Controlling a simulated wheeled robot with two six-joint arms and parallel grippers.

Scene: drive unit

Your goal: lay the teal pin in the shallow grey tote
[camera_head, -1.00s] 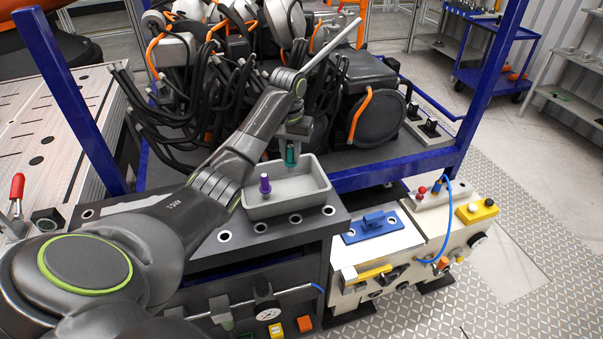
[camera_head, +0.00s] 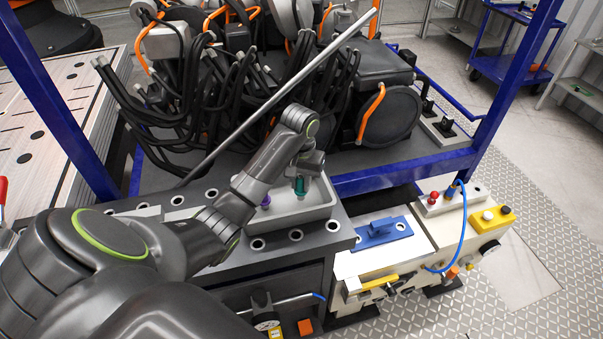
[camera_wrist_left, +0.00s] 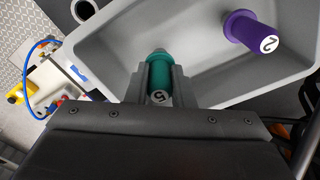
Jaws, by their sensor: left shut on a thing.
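The shallow grey tote (camera_head: 303,214) sits on the dark bench top and also shows in the left wrist view (camera_wrist_left: 112,60). My left gripper (camera_head: 304,172) is over it, pointing down, shut on the teal pin (camera_head: 299,186). In the left wrist view the teal pin (camera_wrist_left: 160,73) is between the fingers (camera_wrist_left: 160,84), its end marked 5 facing the camera. I cannot tell whether its lower end touches the tote floor. A purple pin (camera_head: 266,200), marked 2 in the left wrist view (camera_wrist_left: 243,30), stands in the tote, apart from the teal pin. My right gripper is out of view.
Blue frame posts (camera_head: 515,75) and a rail stand around the bench. Black cables (camera_head: 225,95) and a dark drive unit (camera_head: 378,115) are close behind the tote. A blue block (camera_head: 378,230) and a cream fixture with a blue hose (camera_head: 462,225) are to the right.

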